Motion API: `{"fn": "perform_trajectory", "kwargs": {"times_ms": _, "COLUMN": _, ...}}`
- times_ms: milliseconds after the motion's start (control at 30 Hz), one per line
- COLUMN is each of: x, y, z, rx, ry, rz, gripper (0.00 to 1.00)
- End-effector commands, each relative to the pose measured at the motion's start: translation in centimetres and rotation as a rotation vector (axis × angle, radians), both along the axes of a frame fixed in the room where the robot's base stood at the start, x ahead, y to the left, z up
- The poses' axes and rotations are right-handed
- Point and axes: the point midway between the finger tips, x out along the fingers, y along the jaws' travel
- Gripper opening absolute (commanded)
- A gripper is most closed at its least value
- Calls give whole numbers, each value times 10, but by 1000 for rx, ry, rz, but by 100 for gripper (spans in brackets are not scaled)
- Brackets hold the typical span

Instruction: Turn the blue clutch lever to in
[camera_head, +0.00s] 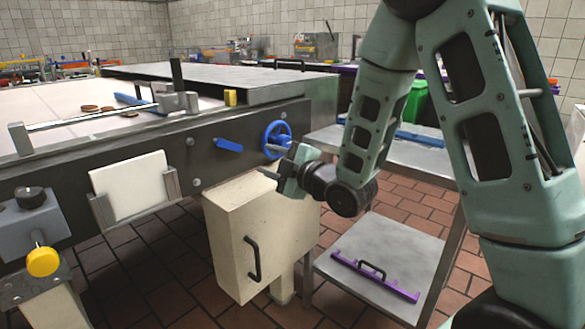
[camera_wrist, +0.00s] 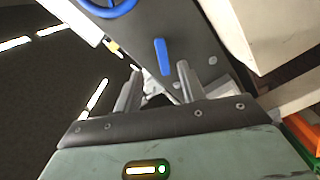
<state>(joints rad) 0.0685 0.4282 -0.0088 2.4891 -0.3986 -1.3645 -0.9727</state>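The blue clutch lever (camera_head: 229,145) sits on the dark side panel of the machine, left of the blue handwheel (camera_head: 277,139). It slants slightly down to the right in the head view. In the wrist view the lever (camera_wrist: 162,57) shows just beyond my fingertips, between them. My gripper (camera_head: 269,181) is in front of the panel, to the right of and below the lever in the head view. In the wrist view my gripper (camera_wrist: 158,72) has its two fingers apart with nothing held. I see no clear contact with the lever.
A cream box with a black handle (camera_head: 252,258) stands below the panel. A white plate (camera_head: 130,186) and a yellow knob (camera_head: 43,261) are to the left. A steel shelf table (camera_head: 400,250) with a purple bar stands at the right. The panel around the lever is clear.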

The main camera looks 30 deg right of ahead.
Motion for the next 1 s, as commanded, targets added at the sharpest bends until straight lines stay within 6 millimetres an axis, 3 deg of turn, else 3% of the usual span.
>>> {"fn": "perform_trajectory", "kwargs": {"times_ms": 33, "x": -13, "y": -4, "z": 0, "rx": -1, "ry": 2, "rz": -2, "gripper": 40}}
{"fn": "perform_trajectory", "kwargs": {"times_ms": 467, "x": -23, "y": -8, "z": -5, "rx": 2, "ry": -5, "rz": 8, "gripper": 40}}
{"fn": "perform_trajectory", "kwargs": {"times_ms": 1000, "x": -58, "y": -19, "z": -2, "rx": -1, "ry": -3, "rz": 0, "gripper": 40}}
